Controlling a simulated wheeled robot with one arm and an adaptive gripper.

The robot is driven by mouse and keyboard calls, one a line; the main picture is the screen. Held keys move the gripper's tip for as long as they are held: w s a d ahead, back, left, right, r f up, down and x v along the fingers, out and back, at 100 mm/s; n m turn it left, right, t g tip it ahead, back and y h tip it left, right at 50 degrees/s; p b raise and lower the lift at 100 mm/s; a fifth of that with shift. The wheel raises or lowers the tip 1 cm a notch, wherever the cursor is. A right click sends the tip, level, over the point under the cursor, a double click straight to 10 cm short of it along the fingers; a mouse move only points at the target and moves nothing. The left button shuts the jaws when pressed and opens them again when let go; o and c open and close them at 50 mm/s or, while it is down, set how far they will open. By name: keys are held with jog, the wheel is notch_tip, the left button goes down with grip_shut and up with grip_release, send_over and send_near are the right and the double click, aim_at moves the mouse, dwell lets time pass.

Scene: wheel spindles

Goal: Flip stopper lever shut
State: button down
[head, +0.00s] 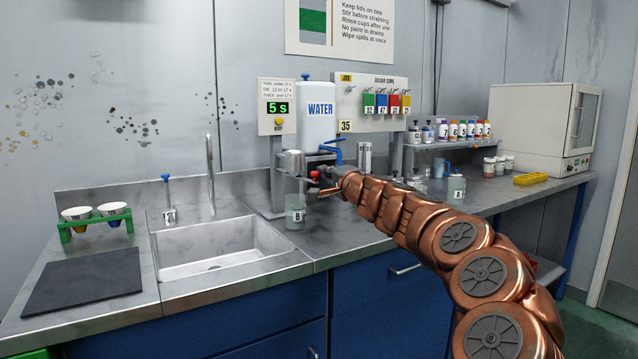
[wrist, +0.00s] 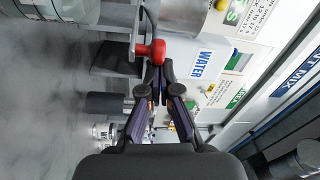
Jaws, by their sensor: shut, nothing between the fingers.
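The stopper lever ends in a red knob (head: 314,174) beside a metal cup (head: 290,163) on the grey stand. In the wrist view the red knob (wrist: 152,50) is just ahead of my fingertips, with the metal cup (wrist: 182,16) behind it. My gripper (head: 317,187) is at the lever in the head view, partly hidden by the wrist. In the wrist view my gripper (wrist: 158,70) has its fingertips together, close to the knob; I cannot tell whether they touch it. A clear beaker marked B (head: 295,214) stands below the cup.
A white WATER tank (head: 318,112) with a blue lever (head: 332,150) is right behind the cup. The timer display (head: 277,107) shows 5 s. A sink (head: 218,246) lies to the left. Shelved bottles (head: 443,130) and a beaker marked A (head: 456,188) stand right, beyond my arm.

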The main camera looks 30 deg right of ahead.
jog(key=s+d+p, duration=0.1)
jog(key=s+p, duration=0.1)
jog(key=s, duration=0.7)
jog(key=shift+s+d, duration=0.15)
jog(key=shift+d, duration=0.1)
dwell(1.0)
dwell(0.4)
